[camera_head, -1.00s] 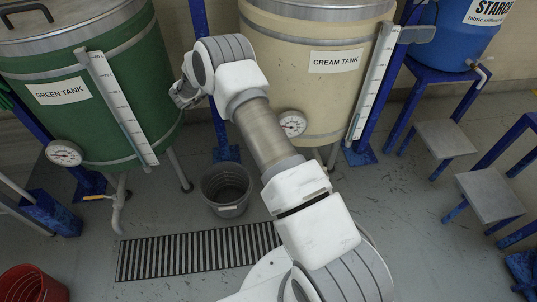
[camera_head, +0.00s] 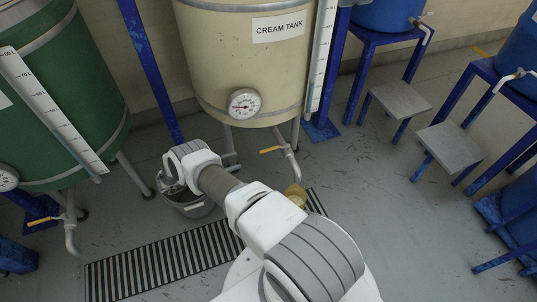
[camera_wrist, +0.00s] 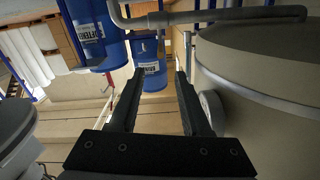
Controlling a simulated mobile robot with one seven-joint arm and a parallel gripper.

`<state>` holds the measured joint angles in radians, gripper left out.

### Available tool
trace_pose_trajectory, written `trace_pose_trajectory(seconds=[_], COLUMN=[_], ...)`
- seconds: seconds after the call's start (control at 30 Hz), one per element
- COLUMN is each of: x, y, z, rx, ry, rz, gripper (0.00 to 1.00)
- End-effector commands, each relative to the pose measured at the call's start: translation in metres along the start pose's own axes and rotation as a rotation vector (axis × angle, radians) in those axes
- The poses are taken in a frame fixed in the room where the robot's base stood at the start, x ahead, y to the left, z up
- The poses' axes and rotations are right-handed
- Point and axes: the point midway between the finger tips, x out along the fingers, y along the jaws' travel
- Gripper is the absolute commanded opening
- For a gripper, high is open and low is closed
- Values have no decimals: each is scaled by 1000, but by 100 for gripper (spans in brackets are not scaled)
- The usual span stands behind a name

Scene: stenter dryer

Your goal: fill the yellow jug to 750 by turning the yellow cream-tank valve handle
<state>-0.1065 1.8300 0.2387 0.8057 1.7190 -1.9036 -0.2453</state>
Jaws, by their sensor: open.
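The cream tank (camera_head: 220,60) stands behind my arm, with its label and round gauge facing me. Its yellow valve handle (camera_head: 270,150) sits on the outlet pipe below the tank, to the right of my wrist. The yellow jug (camera_head: 296,192) is on the floor near the foot of that pipe, partly hidden by my arm; its fill level cannot be read. My gripper (camera_wrist: 158,82) is open and empty in the wrist view, with the tank (camera_wrist: 265,95) beside it on the right. In the head view the gripper is mostly hidden, over the bucket and left of the valve.
A grey bucket (camera_head: 190,208) stands on the floor below my wrist. A floor grate (camera_head: 150,265) runs in front. Blue stands and grey stools (camera_head: 400,100) are at right.

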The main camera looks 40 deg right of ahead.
Motion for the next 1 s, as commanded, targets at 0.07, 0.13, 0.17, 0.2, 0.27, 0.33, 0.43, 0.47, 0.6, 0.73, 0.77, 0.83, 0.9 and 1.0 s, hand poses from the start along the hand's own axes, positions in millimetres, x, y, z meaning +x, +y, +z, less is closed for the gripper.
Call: trace_pose_trajectory(seconds=[0.07, 0.13, 0.17, 0.2, 0.27, 0.33, 0.43, 0.47, 0.6, 0.73, 0.77, 0.83, 0.9, 1.0], x=[0, 0, 0, 0, 0, 0, 0, 0, 5, 15, 17, 22, 27, 34], y=[0, 0, 0, 0, 0, -1, -1, -1, -1, -1, -1, -1, -1, -1], z=[0, 0, 0, 0, 0, 0, 0, 0, -1, -1, -1, -1, -1, -1], rx=[0, 0, 0, 0, 0, 0, 1, 1, 0, 0, 0, 0, 0, 1], ry=[0, -1, -1, -1, -1, -1, -1, -1, 0, 1, 0, 0, 0, 0], rz=[-1, -1, -1, -1, -2, -2, -2, -2, -1, -1, -1, -2, -2, -1], gripper=[48, 48, 48, 48, 48, 48, 48, 48, 48, 48, 48, 48, 48, 48])
